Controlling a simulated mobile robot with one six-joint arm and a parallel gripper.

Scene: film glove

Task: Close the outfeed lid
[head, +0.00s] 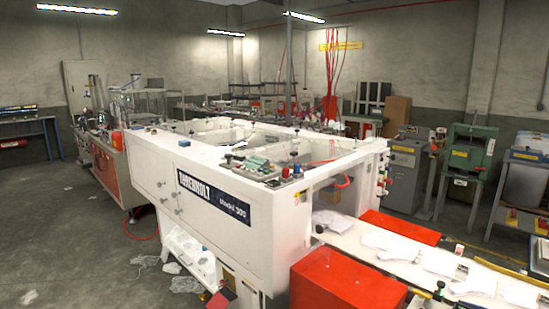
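A long white machine (150,158) with a dark "Model 300" nameplate (213,195) fills the middle of the head view. A conveyor (385,243) with white film pieces on it runs out of an opening (330,192) at its right end. Red box covers (345,280) flank the conveyor, one in front and one behind (402,226). The top of the machine has open bays along it. I cannot tell which part is the outfeed lid, or whether it is up or down. My gripper is not in view.
A green machine (470,152) and a grey cabinet (405,160) stand at the right. A blue-topped bench (25,122) stands far left. The floor at lower left is mostly clear.

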